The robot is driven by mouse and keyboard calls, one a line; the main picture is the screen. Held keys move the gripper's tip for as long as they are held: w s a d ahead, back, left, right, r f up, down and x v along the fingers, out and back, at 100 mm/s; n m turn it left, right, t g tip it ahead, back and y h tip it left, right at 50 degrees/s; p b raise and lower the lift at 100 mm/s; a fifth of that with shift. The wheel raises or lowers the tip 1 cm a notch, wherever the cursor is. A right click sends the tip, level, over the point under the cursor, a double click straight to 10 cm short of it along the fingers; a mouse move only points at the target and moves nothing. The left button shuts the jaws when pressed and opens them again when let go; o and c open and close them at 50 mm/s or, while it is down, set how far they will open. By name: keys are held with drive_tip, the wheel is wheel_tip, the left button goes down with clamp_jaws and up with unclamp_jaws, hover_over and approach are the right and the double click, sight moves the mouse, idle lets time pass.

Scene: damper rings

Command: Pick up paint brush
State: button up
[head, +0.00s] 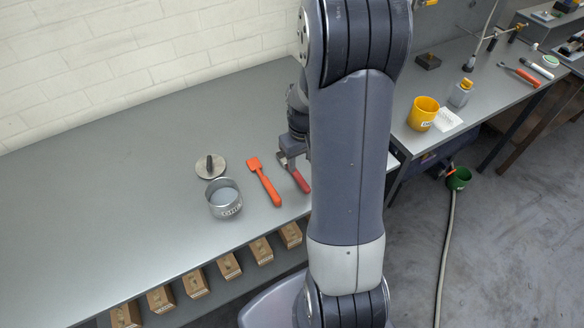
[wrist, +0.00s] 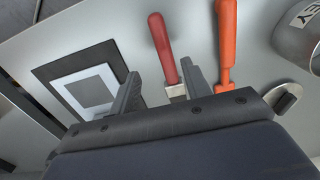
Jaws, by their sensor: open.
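A red-handled tool with a pale metal collar, seemingly the paint brush (head: 300,180), lies on the grey bench beside my arm. Its far end is hidden by my gripper. In the wrist view its red handle (wrist: 161,47) points away from me, and its collar lies between my fingers in the picture, nearer the right one. My gripper (head: 289,150) is open and empty above that end; in the wrist view its two fingers (wrist: 162,90) stand apart. I cannot tell how high they are above the bench.
An orange spatula-like tool (head: 264,182) lies just left, close to my right finger in the wrist view. A metal can (head: 224,200) and a round lid (head: 210,166) stand further left. A dark-framed pale square (wrist: 82,80) lies by my left finger. The bench's left side is clear.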

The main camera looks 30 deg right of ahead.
sight(299, 177)
drive_tip(key=shift+a+f+p, duration=0.2)
drive_tip(key=shift+f+p, duration=0.15)
drive_tip(key=shift+f, duration=1.15)
drive_tip(key=shift+a+f+p, duration=0.15)
drive_tip(key=shift+f+p, duration=0.15)
drive_tip(key=shift+f, duration=1.15)
clamp_jaws()
